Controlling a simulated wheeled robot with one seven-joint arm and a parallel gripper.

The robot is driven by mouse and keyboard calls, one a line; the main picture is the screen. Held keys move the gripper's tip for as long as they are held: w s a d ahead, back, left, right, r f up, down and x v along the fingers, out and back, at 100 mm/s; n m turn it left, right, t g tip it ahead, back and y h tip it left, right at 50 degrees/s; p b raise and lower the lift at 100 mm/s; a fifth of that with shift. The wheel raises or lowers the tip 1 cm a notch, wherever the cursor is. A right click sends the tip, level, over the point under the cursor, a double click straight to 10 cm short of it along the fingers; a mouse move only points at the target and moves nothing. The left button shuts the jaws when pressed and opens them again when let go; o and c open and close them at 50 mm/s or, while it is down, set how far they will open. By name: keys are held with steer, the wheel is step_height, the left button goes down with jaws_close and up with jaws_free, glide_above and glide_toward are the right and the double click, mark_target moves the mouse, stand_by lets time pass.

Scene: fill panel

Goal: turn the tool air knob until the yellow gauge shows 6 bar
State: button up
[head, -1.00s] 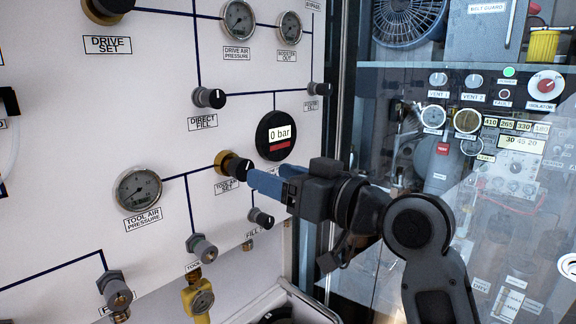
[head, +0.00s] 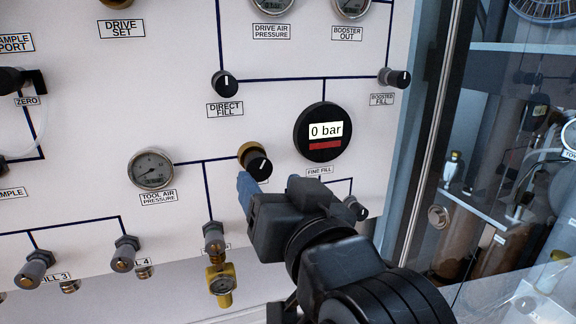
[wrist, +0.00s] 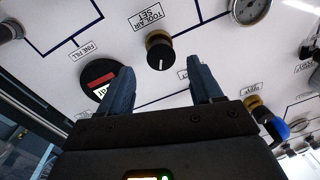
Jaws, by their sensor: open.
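The tool air knob (head: 257,163) is black with a white mark and a brass collar. In the wrist view the knob (wrist: 159,52) shows under its TOOL AIR SET label, ahead of and between my fingertips. My gripper (wrist: 163,72) is open and empty, with blue fingers apart. In the head view my gripper (head: 246,190) is just below the knob; contact cannot be told there. The yellow gauge (head: 221,283) hangs below a grey fitting on the panel's lower part. Its dial is too small to read.
The tool air pressure gauge (head: 151,169) is left of the knob. The black 0 bar display (head: 323,131) is above right. The direct fill knob (head: 225,83) is above left. A small knob (head: 356,208) is close to my wrist.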

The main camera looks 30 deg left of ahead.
mark_target(260, 171)
steer(key=p+x, duration=0.1)
steer(key=x, duration=0.5)
steer(key=shift+w+a, duration=0.15)
steer(key=shift+c, duration=0.5)
steer(key=c, duration=0.9)
